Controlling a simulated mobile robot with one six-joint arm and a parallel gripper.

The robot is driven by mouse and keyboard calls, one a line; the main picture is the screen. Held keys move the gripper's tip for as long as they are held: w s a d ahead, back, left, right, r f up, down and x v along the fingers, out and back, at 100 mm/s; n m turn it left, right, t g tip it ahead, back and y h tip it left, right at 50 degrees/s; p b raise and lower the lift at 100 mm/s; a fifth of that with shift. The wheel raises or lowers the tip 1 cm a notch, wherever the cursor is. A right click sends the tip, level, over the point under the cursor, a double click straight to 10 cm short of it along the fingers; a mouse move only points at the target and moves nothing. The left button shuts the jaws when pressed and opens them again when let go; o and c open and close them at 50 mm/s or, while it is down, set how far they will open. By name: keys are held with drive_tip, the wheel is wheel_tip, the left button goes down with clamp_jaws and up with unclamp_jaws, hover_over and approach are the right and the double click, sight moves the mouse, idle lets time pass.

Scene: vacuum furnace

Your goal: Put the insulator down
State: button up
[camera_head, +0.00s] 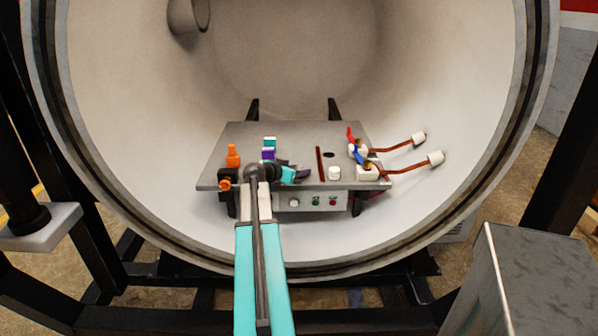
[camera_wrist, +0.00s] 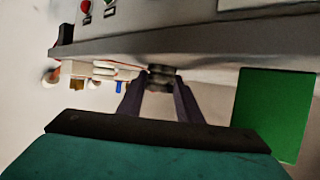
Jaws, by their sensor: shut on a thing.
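My gripper (camera_wrist: 160,82) is shut on a small dark grey banded piece (camera_wrist: 160,73), which appears to be the insulator. It sits between the two fingertips, close to the grey table edge in the wrist view; I cannot tell whether it touches the table. In the head view my gripper (camera_head: 301,172) is over the front middle of the grey table (camera_head: 236,140), and the held piece is too small to make out there. A white cylinder (camera_head: 334,173) stands on the table to the right of my gripper.
The table stands inside the round furnace chamber (camera_head: 280,50). White blocks with red and blue parts (camera_head: 367,172) and copper rods with white ends (camera_head: 435,158) are at its right. An orange fixture (camera_head: 232,155) is at the left. A green panel (camera_wrist: 272,112) shows in the wrist view.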

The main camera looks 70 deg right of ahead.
drive_tip(key=o, duration=1.1)
drive_tip(key=shift+r, duration=0.1)
drive_tip(key=b+v, duration=0.1)
drive_tip(key=v, duration=1.1)
